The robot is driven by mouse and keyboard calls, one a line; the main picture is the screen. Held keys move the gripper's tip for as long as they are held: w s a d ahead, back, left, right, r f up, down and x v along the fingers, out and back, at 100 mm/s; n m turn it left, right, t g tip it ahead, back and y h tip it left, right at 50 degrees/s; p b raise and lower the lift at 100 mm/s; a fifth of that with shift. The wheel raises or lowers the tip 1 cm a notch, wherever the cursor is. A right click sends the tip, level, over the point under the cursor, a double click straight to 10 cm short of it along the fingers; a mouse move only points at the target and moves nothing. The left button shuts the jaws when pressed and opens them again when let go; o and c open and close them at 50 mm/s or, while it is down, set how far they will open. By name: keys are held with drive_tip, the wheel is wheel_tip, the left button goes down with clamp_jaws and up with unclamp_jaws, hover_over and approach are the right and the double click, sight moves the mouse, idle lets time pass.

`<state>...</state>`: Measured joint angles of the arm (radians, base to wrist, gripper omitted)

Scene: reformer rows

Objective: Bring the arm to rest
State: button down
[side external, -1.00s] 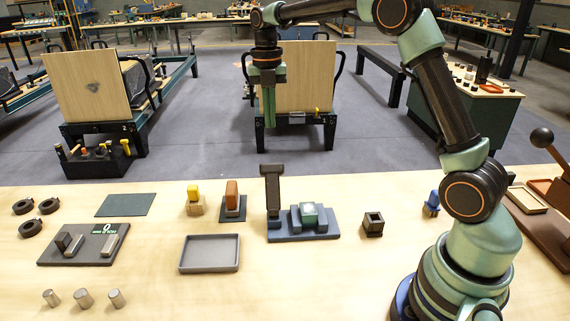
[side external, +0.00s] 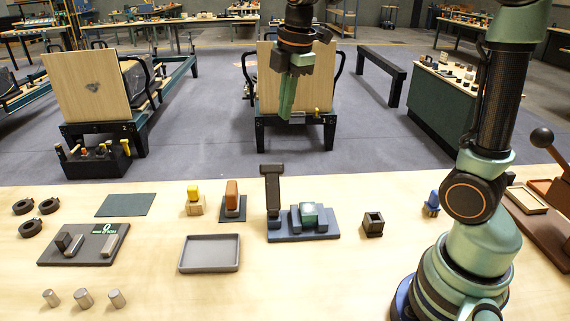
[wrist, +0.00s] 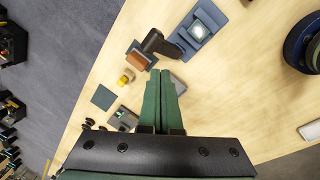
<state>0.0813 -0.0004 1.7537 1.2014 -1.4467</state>
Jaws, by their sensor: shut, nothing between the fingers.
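My gripper (side external: 287,98) hangs in the air high above the far side of the table, its green fingers pointing down and together. It holds nothing. In the wrist view the two green fingers of my gripper (wrist: 162,95) lie side by side, with the table far below them. The arm rises from its base at the right front of the table, with its upper part out of the top of the side view.
On the wooden table (side external: 330,280) stand a blue fixture (side external: 305,235) with a dark upright post, a grey tray (side external: 209,254), a dark plate with blocks (side external: 82,245), metal cylinders (side external: 84,298) and a small dark box (side external: 373,224). The front middle is clear.

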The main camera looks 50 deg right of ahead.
drive_tip(key=s+a+f+m+t, duration=0.3)
drive_tip(key=s+m, duration=0.9)
drive_tip(key=m, duration=0.3)
drive_tip(key=shift+a+m, duration=0.15)
drive_tip(key=shift+m, duration=0.15)
